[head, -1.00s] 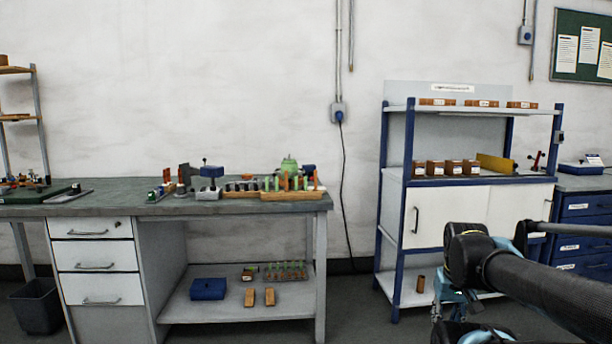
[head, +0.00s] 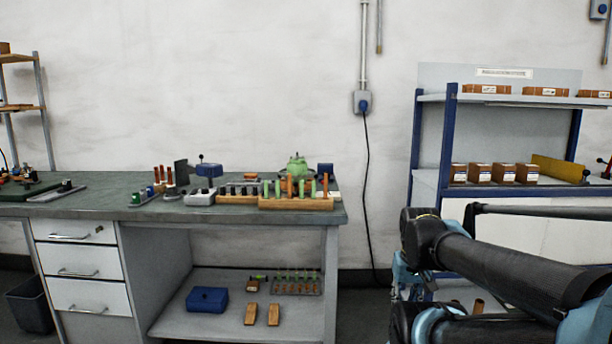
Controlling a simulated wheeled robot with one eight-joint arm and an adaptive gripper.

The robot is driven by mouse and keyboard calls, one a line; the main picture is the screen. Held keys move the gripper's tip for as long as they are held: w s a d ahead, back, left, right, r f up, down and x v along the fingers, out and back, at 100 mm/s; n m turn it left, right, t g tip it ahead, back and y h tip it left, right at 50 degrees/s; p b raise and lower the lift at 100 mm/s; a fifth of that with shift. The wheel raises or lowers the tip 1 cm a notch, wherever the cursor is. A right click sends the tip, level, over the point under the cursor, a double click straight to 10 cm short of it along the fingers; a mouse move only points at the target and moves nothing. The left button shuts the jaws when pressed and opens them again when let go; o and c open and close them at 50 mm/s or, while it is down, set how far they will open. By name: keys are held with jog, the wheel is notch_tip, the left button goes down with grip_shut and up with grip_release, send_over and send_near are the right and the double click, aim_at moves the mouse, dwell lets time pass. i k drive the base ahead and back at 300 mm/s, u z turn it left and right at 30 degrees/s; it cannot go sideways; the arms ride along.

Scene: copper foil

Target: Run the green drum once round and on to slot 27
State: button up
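A green drum-like thing (head: 297,168) stands on the right part of the grey-green workbench (head: 115,190), at the back, behind a wooden rack (head: 290,203) of green and orange pegs. Its lower part is partly hidden by the pegs. Slot numbers are too small to read, so I cannot tell slot 27. My arm crosses the lower right of the head view, in front of the shelf unit and apart from the bench. I cannot make out my gripper's fingers in this view.
A blue-posted shelf unit (head: 447,140) with small brown boxes (head: 480,173) stands at the right. On the bench are a grey device with a blue top (head: 208,171) and several small tools. A blue box (head: 207,300) lies on the lower shelf. Floor shows between bench and shelf unit.

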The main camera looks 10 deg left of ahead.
aim_at(298, 170)
jog(key=u, duration=0.1)
jog(key=i, duration=0.85)
jog(key=u, duration=0.1)
